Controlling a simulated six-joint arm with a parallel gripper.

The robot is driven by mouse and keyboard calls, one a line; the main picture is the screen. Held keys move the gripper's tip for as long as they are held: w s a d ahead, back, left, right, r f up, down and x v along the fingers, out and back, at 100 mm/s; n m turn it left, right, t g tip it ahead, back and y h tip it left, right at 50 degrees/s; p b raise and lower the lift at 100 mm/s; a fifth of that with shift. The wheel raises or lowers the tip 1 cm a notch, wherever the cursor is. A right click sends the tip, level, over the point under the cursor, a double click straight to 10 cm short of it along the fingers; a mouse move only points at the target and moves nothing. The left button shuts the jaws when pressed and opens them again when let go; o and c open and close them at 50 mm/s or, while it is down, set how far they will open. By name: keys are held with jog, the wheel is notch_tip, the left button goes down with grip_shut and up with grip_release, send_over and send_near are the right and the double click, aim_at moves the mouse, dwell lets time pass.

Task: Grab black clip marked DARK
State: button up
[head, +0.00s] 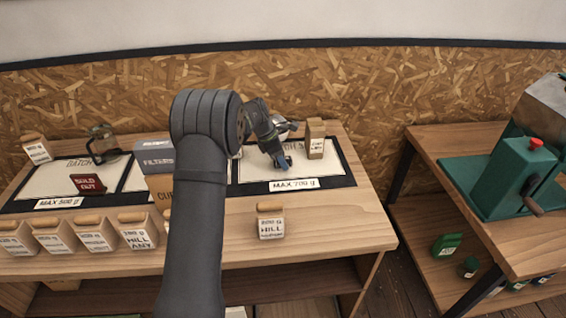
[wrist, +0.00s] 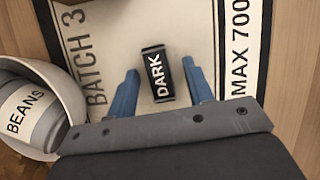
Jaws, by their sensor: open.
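The black clip marked DARK (wrist: 157,75) lies on the cream mat marked BATCH 3 (wrist: 120,25), its white letters readable in the wrist view. My gripper (wrist: 162,85) is open, with one blue finger on each side of the clip and a gap between each finger and the clip. In the head view my gripper (head: 281,163) is low over the right mat, and I cannot make out the clip clearly there.
A BEANS container (wrist: 25,110) stands close to my left finger. A paper bag (head: 315,140) stands at the mat's back right. Several labelled bags (head: 90,236) line the front left; one bag (head: 270,222) stands in front. A green machine (head: 510,170) is on the right table.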

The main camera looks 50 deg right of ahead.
grip_shut()
jog(key=shift+r, duration=0.1)
